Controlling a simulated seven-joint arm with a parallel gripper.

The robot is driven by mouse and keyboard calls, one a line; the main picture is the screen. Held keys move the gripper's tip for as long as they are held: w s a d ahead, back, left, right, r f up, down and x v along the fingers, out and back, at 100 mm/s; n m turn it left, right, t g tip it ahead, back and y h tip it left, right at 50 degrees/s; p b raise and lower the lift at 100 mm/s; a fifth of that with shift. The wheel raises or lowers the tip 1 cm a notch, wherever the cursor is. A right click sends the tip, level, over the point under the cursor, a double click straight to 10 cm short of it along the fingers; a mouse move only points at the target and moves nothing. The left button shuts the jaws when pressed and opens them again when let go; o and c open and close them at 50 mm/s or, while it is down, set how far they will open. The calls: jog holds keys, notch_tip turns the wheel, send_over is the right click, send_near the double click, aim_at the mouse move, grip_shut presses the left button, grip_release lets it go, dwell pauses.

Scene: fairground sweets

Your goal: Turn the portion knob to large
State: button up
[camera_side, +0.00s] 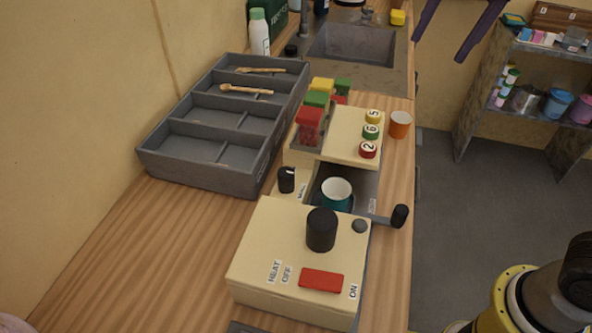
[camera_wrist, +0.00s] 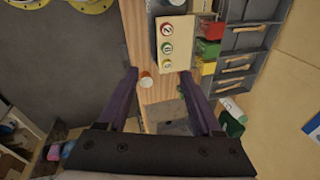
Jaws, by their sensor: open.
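A cream machine (camera_side: 285,262) stands on the wooden counter, with a tall black knob (camera_side: 321,230) on its top. A second black knob (camera_side: 286,180) sits behind it beside a small white label. I cannot tell which one is the portion knob; the legible labels read HEAT, OFF and ON, and no portion marks are readable. My gripper (camera_side: 440,48) has two purple fingers, set apart and empty, at the top right of the side view, well away from both knobs. In the wrist view my gripper (camera_wrist: 158,75) is open above the counter, with neither knob clearly seen.
A red switch (camera_side: 321,280), a black-ended lever (camera_side: 400,215) and a teal cup (camera_side: 336,193) are at the machine. Numbered buttons (camera_side: 371,132), an orange cup (camera_side: 400,124) and coloured blocks stand behind. A grey tray (camera_side: 200,182) lies left. The front-left counter is clear.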

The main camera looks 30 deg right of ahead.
jog(key=w+a, duration=0.5)
jog(key=a, duration=0.1)
jog(key=n+g, duration=0.2)
jog(key=g, duration=0.1)
send_over(286, 172)
notch_tip(286, 172, down, 11)
jog(key=shift+h, duration=0.4)
notch_tip(286, 172, down, 13)
jog(key=shift+f, duration=0.1)
jog(key=shift+c, duration=0.3)
grip_shut()
